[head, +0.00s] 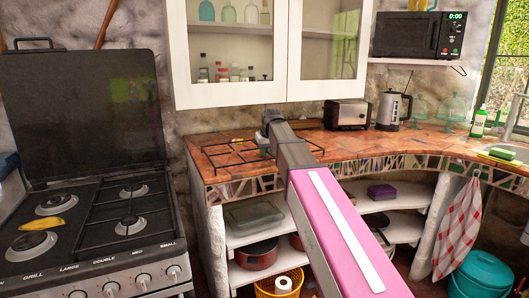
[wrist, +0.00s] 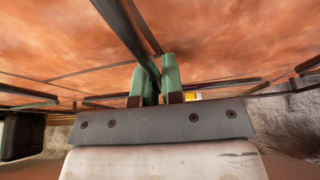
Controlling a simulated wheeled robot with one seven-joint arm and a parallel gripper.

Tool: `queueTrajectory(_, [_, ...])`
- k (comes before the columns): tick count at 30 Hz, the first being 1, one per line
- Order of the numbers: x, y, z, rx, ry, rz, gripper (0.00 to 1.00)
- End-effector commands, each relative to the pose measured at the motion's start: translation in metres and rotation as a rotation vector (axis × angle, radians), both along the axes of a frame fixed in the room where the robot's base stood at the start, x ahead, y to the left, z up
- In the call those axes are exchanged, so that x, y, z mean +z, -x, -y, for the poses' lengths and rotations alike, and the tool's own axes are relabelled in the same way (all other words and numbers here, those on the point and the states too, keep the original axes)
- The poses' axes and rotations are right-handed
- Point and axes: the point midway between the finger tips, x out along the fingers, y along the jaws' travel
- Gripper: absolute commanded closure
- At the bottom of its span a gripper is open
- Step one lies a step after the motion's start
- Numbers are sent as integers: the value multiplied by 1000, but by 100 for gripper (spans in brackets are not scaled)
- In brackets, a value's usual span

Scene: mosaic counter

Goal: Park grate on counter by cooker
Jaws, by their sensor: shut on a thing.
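The grate (head: 236,151), a frame of thin black bars, is over the left end of the tiled counter (head: 220,168), just right of the cooker (head: 92,240). It looks level and on or very close to the tiles; I cannot tell if it touches. My gripper (wrist: 156,76) has green fingers shut on one dark bar of the grate (wrist: 128,32) in the wrist view. In the head view my arm reaches in from the lower right and hides part of the grate. The cooker's left burners are bare; another black grate (head: 125,207) covers its right burners.
A toaster (head: 347,114) and kettle (head: 393,108) stand on the counter right of my arm. A white wall cabinet (head: 273,95) hangs above. The cooker's raised dark lid (head: 80,115) is at left. A yellow object (head: 50,223) lies on the hob.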

Motion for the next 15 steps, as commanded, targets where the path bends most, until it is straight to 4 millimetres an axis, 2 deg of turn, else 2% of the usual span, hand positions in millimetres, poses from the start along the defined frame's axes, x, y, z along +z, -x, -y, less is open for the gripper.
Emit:
queueTrajectory(7, [-1,0,0,0,0,1,100])
queueTrajectory(8, [-2,0,0,0,0,0,82])
queueTrajectory(9, [-2,0,0,0,0,0,69])
queueTrajectory(10, [-2,0,0,0,0,0,66])
queueTrajectory(15, [-1,0,0,0,0,-1,66])
